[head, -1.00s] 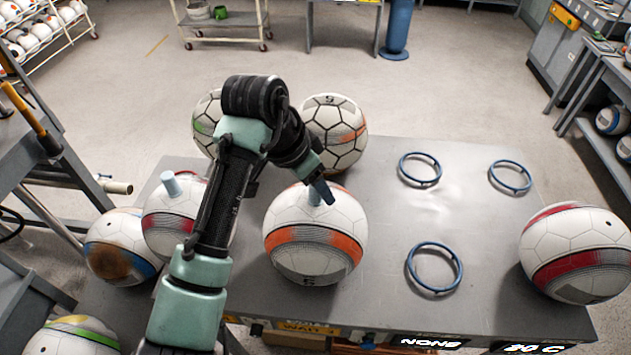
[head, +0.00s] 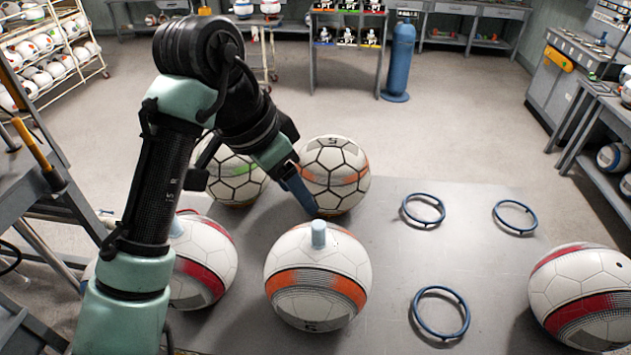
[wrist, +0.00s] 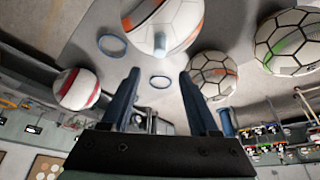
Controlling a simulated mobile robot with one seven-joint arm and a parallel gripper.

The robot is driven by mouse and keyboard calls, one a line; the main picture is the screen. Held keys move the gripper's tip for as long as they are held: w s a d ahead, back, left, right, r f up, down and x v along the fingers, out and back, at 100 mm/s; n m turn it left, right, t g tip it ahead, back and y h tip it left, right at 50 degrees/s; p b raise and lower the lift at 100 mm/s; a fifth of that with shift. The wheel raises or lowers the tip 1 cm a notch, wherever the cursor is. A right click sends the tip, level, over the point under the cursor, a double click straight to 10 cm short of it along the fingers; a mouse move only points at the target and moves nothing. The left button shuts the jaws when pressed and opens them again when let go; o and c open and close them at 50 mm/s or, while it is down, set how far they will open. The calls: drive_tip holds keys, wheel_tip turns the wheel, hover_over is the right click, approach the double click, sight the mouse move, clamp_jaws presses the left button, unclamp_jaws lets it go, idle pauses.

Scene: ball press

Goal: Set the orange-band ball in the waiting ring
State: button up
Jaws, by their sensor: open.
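The orange-band ball (head: 318,291) is white with a wide orange band and a pale blue peg on top. It sits at the front middle of the grey table, left of the rings; in the wrist view it (wrist: 178,12) is at the top centre. My gripper (head: 306,204) is open and empty, above and behind the peg in the head view; its two blue fingers (wrist: 160,74) stand apart in the wrist view. Three blue rings stand empty: front (head: 417,316), back middle (head: 405,208) and back right (head: 498,217). Which is the waiting ring, I cannot tell.
A red-band ball (head: 582,296) is at the right. Another red-marked ball (head: 208,259) is partly behind my arm. Two hexagon-panelled balls, one with orange patches (head: 335,172) and one with green (head: 235,178), stand at the back. The table (head: 385,255) is bare around the rings.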

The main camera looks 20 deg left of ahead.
drive_tip(key=shift+r, duration=0.1)
drive_tip(key=w+d+r+t+h, duration=0.1)
drive_tip(key=w+d+r+t, duration=0.45)
drive_tip(key=d+r, duration=0.25)
drive_tip(key=w+d+r+t+h, duration=0.1)
drive_tip(key=w+d+r+t, duration=0.3)
drive_tip(key=d+r+t, duration=0.35)
drive_tip(key=s+d+r+n+t, duration=0.1)
drive_tip(key=s+d+r+t, duration=0.15)
drive_tip(key=r, duration=0.35)
drive_tip(key=s+d+r+n+t, duration=0.1)
drive_tip(key=s+d+r+t, duration=0.1)
drive_tip(key=s+r, duration=0.3)
drive_tip(key=s+a+r+n+t+y+b, duration=0.1)
drive_tip(key=s+r+n+t+y, duration=0.2)
drive_tip(key=s+r+t, duration=0.3)
drive_tip(key=s+r+y, duration=0.1)
drive_tip(key=s, duration=0.3)
drive_tip(key=shift+s+a+r+n, duration=0.25)
drive_tip(key=shift+r+n, duration=0.1)
drive_tip(key=shift+n, duration=0.05)
